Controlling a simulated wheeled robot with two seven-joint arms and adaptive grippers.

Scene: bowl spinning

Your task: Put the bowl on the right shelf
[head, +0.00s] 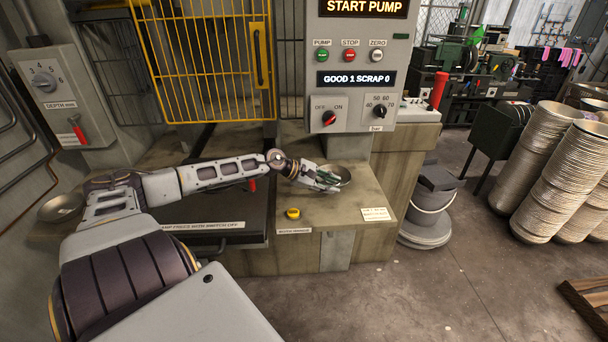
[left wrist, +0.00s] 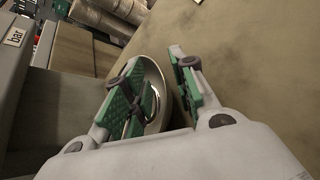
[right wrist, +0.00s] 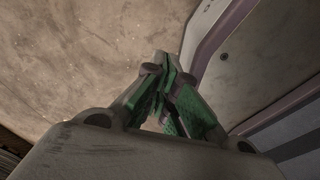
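A shiny metal bowl (head: 343,173) sits on the wooden right shelf (head: 335,208) below the pump panel. My left gripper (head: 328,184) is low over this shelf at the bowl's near side and partly covers it. In the left wrist view its fingers (left wrist: 160,85) are apart. One finger overlaps the bowl (left wrist: 155,88) and the other is on the rim's outer side; I cannot tell whether either touches. My right gripper (right wrist: 162,75) is shut and empty over the floor in the right wrist view; the head view does not show it.
Another metal bowl (head: 60,208) rests on the left ledge. A yellow ring (head: 292,213) and a white card (head: 376,214) lie on the right shelf. The yellow cage gate (head: 205,60) stands behind my left arm. Tall bowl stacks (head: 560,180) stand on the right floor.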

